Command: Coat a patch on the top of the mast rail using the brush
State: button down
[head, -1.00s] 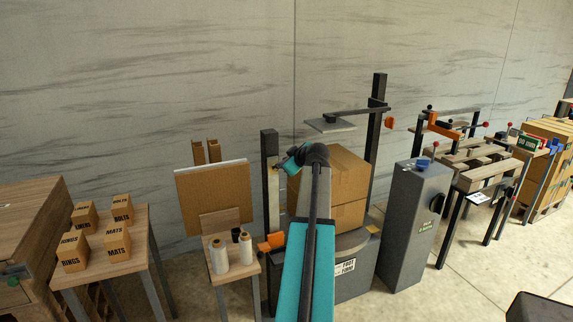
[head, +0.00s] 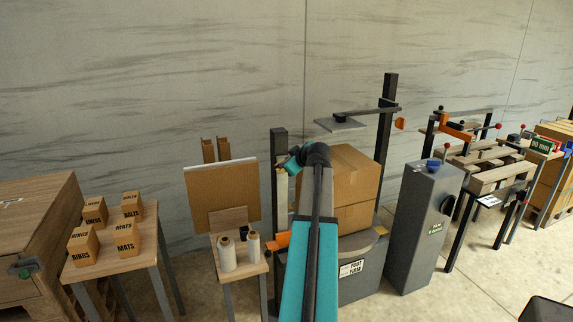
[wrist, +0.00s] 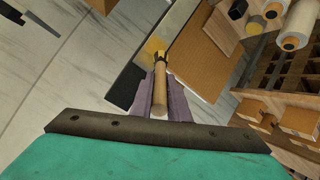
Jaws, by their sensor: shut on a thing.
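My gripper (wrist: 160,105) is shut on the brush (wrist: 160,93), whose pale wooden handle stands out between the fingers in the wrist view. The brush's dark ferrule points at the grey metal mast rail (wrist: 183,28). A yellow patch (wrist: 154,46) shows at the brush's tip, against the rail; I cannot tell whether it is bristles or coating, or whether the tip touches. In the head view my gripper (head: 292,160) is beside the upper part of the dark mast (head: 278,140). My arm hides the brush there. A pale strip of rail (head: 282,188) shows below.
Stacked cartons (head: 355,175) stand right of the mast, under a flat plate (head: 340,124) on an arm. A brown board (head: 222,190) and a stand with white film rolls (head: 227,254) are at the left. A grey cabinet (head: 422,225) stands right. A table (head: 150,245) holds small boxes.

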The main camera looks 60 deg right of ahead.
jog(key=shift+r, duration=0.5)
jog(key=shift+d, duration=0.15)
jog(key=shift+s+d+b, duration=0.5)
jog(key=shift+s+d, duration=0.05)
jog(key=shift+d, duration=0.2)
jog(key=shift+s+d+b, duration=0.5)
jog(key=shift+s+d, duration=0.05)
jog(key=shift+d, duration=0.2)
jog(key=shift+s, duration=0.15)
jog(key=shift+s+a+b, duration=0.4)
jog(key=shift+s+a, duration=0.5)
jog(key=shift+s, duration=0.25)
jog(key=shift+s+a+b, duration=0.4)
jog(key=shift+s+a, duration=0.5)
jog(key=shift+s, duration=0.2)
